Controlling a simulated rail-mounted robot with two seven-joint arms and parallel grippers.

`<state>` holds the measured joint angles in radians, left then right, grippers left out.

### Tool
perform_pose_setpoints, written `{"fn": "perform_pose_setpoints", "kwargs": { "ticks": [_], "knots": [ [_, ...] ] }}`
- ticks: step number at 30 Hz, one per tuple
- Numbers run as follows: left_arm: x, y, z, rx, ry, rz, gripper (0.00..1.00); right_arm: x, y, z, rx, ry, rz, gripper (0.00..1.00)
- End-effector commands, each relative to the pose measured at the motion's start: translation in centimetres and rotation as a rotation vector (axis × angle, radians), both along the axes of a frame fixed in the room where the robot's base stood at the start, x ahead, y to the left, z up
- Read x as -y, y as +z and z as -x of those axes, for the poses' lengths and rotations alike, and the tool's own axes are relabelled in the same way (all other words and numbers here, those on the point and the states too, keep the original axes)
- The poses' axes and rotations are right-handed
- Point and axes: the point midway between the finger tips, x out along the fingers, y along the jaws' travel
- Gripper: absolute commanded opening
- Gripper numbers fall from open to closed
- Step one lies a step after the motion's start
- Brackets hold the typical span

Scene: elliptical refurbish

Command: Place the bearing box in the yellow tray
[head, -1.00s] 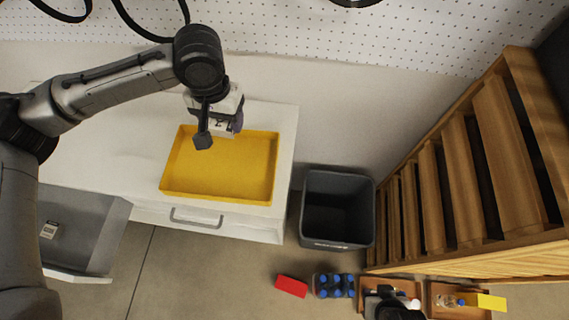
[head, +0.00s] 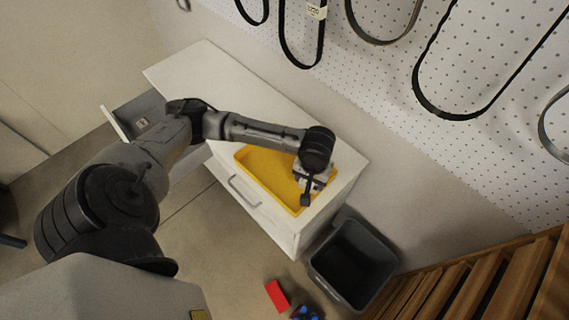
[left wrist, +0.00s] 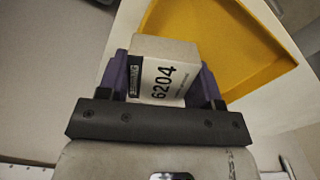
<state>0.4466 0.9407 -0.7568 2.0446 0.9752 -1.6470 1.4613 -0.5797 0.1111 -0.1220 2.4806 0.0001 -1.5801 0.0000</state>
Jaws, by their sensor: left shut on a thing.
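The bearing box (left wrist: 165,72), a white carton marked "6204", sits between the purple fingers of my left gripper (left wrist: 166,82), which is shut on it. The yellow tray (head: 264,172) lies on the white cabinet top; its rim and floor also show in the left wrist view (left wrist: 215,45), beyond and to the right of the box. In the head view my left gripper (head: 312,180) is over the tray's right end. The held box is largely hidden there by the wrist. The height of the box above the tray is hard to tell. My right gripper is not in view.
The white cabinet (head: 215,75) has bare top left of the tray. An open grey drawer (head: 140,110) holds a small box (head: 143,124). A dark bin (head: 352,262) stands beside the cabinet, with a red block (head: 277,296) on the floor and wooden slats (head: 500,285) at right.

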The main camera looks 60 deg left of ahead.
Motion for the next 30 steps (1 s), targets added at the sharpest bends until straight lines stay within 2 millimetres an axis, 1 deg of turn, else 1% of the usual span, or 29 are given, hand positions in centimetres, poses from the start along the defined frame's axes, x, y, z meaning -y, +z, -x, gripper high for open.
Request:
{"fn": "perform_pose_setpoints", "kwargs": {
  "ticks": [1,3,8,11,15,21,24,27,30],
  "knots": [
    [-0.5,0.1,0.6,-0.004,0.018,-0.001,0.33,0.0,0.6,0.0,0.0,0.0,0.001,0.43],
    [-1.0,0.0,0.9,-0.003,0.037,0.0,0.33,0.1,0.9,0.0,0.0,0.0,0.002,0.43],
    [-2.1,-0.6,1.4,-0.002,0.061,-0.001,0.33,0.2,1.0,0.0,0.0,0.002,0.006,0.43],
    [-3.6,-1.6,1.5,-0.004,0.067,-0.003,0.33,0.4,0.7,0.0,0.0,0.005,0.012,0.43],
    [-6.6,-3.4,1.5,-0.003,0.068,-0.005,0.33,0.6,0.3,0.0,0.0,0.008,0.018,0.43],
    [-10.4,-5.7,1.5,-0.002,0.067,-0.003,0.33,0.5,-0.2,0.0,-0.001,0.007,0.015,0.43],
    [-11.7,-6.5,1.5,-0.003,0.066,-0.002,0.33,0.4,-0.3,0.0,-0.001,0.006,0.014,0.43],
    [-12.6,-7.0,1.5,-0.002,0.065,0.0,0.33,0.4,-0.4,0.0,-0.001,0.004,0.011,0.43],
    [-13.1,-7.3,1.5,-0.001,0.062,0.0,0.33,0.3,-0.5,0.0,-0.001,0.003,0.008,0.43]
  ]
}}
